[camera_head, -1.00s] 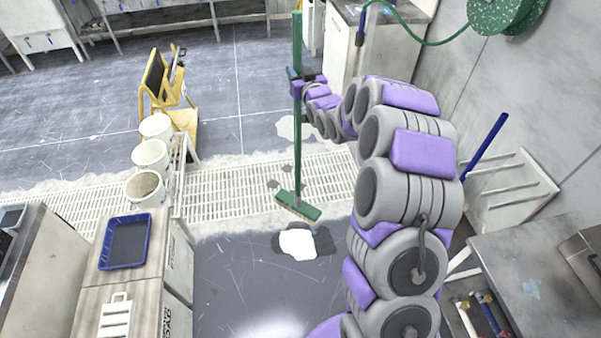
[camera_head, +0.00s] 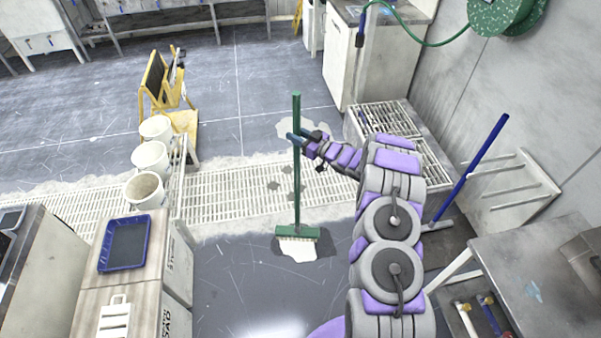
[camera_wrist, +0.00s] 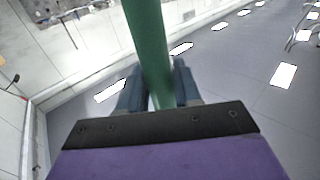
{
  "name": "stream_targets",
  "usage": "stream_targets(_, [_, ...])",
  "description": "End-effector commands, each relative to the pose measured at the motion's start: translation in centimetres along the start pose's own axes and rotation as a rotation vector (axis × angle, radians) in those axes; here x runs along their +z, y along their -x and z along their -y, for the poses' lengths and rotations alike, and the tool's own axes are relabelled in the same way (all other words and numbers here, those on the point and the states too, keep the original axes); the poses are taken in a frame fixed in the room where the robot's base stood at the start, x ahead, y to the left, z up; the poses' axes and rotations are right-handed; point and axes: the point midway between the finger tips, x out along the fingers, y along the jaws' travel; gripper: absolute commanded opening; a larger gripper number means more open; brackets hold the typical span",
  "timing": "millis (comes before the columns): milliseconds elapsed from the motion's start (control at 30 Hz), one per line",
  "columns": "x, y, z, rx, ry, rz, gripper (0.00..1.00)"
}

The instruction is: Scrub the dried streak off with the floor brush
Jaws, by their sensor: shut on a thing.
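The floor brush (camera_head: 297,190) has a green handle and a wide green head (camera_head: 297,231) with pale bristles. It stands nearly upright, with its head on the dark floor just in front of the drain grating. A white streak (camera_head: 298,250) with a dark wet-looking patch around it lies at the head; the head covers its far part. My gripper (camera_head: 299,137) is shut on the brush handle about a third of the way down. In the wrist view the green handle (camera_wrist: 147,50) passes between my two blue-grey fingers.
Several white buckets (camera_head: 150,158) and a yellow folding stand (camera_head: 168,95) are at the left. A blue tray (camera_head: 125,243) lies on the left counter. A blue-handled tool (camera_head: 473,167) leans at the right by a white rack (camera_head: 505,190). The floor left of the streak is clear.

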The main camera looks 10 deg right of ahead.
Motion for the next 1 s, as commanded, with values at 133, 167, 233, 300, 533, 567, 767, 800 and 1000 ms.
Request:
stream_targets(133, [3.9, 1.4, 1.2, -0.077, 0.0, 0.001, 0.0])
stream_targets(167, [4.6, 1.6, 1.4, -0.092, -0.001, 0.0, 0.0])
stream_targets(233, [6.2, 2.3, 2.1, -0.126, 0.0, 0.0, 0.0])
stream_targets(300, [7.7, 3.0, 2.6, -0.157, 0.001, 0.002, 0.0])
stream_targets(533, [10.9, 4.7, 4.2, -0.228, 0.0, 0.0, 0.0])
stream_targets(567, [11.2, 4.8, 4.3, -0.234, 0.001, 0.0, 0.0])
stream_targets(767, [11.9, 5.2, 4.6, -0.25, 0.005, -0.001, 0.0])
stream_targets(800, [12.1, 5.2, 4.6, -0.251, 0.005, -0.001, 0.0])
stream_targets(1000, [13.4, 5.2, 4.6, -0.25, 0.005, -0.001, 0.0])
